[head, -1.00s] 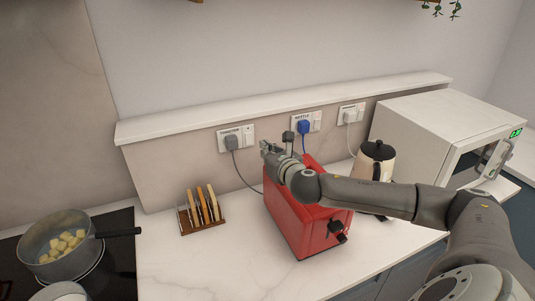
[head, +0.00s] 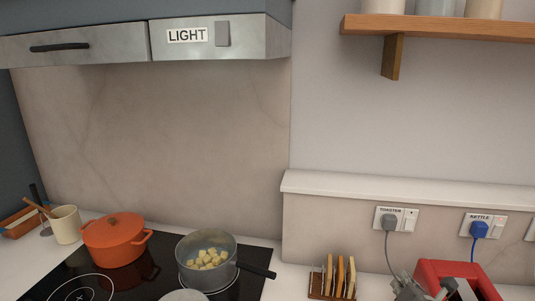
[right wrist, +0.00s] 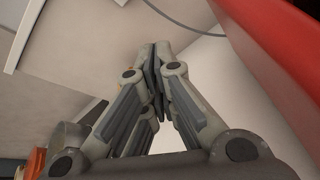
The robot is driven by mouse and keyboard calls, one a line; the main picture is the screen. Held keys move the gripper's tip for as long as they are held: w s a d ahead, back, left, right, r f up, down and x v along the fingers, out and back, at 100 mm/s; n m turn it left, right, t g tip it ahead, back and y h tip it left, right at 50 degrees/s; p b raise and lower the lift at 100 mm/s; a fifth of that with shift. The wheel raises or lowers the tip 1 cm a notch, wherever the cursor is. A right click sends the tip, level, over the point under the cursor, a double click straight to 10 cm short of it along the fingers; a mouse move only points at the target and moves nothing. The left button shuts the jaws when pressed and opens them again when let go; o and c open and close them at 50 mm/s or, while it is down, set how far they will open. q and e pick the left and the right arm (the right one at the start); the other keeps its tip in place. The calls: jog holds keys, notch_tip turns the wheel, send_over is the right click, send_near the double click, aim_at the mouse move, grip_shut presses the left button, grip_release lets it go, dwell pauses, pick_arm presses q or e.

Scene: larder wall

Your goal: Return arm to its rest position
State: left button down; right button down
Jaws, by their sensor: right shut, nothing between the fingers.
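My right gripper (head: 408,288) shows at the bottom right of the head view, just left of the red toaster (head: 450,270). In the right wrist view its fingers (right wrist: 157,50) are together with nothing between them. The toaster's red side (right wrist: 275,60) fills the right of that view, close beside the fingers. Most of my right arm is out of the head view. My left gripper is in neither view.
A toast rack (head: 333,280) with slices stands left of the gripper. Further left, a pan of cubes (head: 206,262) and an orange pot (head: 115,240) sit on the hob (head: 150,278). Toaster (head: 389,224) and kettle (head: 479,229) plugs are in the wall. A shelf (head: 440,27) hangs above.

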jog(key=s+a+f+m+g, duration=0.1)
jog(key=s+a+f+m, duration=0.2)
jog(key=s+f+m, duration=0.1)
jog(key=s+a+f+m+g+y, duration=0.1)
jog(key=s+a+f+m+g, duration=0.1)
jog(key=s+a+f+m, duration=0.1)
jog(key=s+a+f+m+g, duration=0.2)
jog(key=s+a+f+m, duration=0.2)
jog(key=s+m, duration=0.2)
jog(key=shift+s+a+f+m, duration=0.15)
jog(key=shift+s, duration=0.3)
jog(key=shift+s+a+f+m, duration=0.15)
jog(key=shift+s, duration=0.25)
jog(key=s+a+f+m+g+y, duration=0.1)
jog(key=s+a+f+m+g, duration=0.15)
jog(key=s+m, duration=0.45)
jog(key=s+a+f+m+g+y, duration=0.1)
jog(key=s+f+m+g, duration=0.3)
jog(key=s, duration=0.6)
notch_tip(320, 180, down, 26)
jog(key=b, duration=0.3)
jog(key=s+d+f+g+b, duration=0.1)
jog(key=s+d+f+b, duration=0.2)
jog(key=s+f, duration=1.4)
notch_tip(320, 180, down, 3)
jog(key=shift+s+f, duration=0.1)
jog(key=shift+s, duration=0.05)
